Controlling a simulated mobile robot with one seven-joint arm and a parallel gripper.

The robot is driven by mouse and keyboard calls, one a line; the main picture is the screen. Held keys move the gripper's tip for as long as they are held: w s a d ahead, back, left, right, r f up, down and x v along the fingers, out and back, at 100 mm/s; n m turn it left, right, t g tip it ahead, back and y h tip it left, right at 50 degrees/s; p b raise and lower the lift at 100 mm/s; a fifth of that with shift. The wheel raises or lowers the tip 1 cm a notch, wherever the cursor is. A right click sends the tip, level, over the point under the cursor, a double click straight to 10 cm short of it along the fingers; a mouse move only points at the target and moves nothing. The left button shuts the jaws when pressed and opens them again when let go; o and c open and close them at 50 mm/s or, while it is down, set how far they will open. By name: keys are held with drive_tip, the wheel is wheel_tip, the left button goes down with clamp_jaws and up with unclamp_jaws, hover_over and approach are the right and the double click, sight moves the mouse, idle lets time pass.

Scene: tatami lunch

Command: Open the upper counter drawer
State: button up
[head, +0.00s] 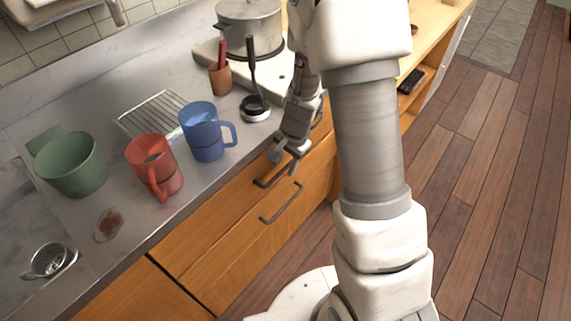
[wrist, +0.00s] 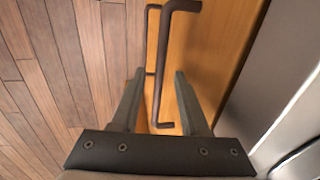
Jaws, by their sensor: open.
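The upper counter drawer (head: 212,228) has a wooden front just under the counter edge and looks closed. Its dark bar handle (head: 262,183) is partly hidden by my gripper (head: 284,162) in the head view. My gripper is open at this handle, fingers pointing down toward it. In the wrist view, the nearer dark handle (wrist: 163,65) runs between the two open fingers of my gripper (wrist: 159,72), apart from both as far as I can see. A second handle (head: 280,206), on the drawer below, also shows behind the nearer one in the wrist view (wrist: 149,40).
The steel counter (head: 225,165) holds a blue mug (head: 204,131), a red mug (head: 155,166), a green pot (head: 72,164), a ladle on its rest (head: 255,108) and a steel pot (head: 250,25). The wooden floor (head: 480,180) is clear at the right.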

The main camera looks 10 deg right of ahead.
drive_tip(key=shift+c, duration=0.3)
clamp_jaws()
idle(1.1)
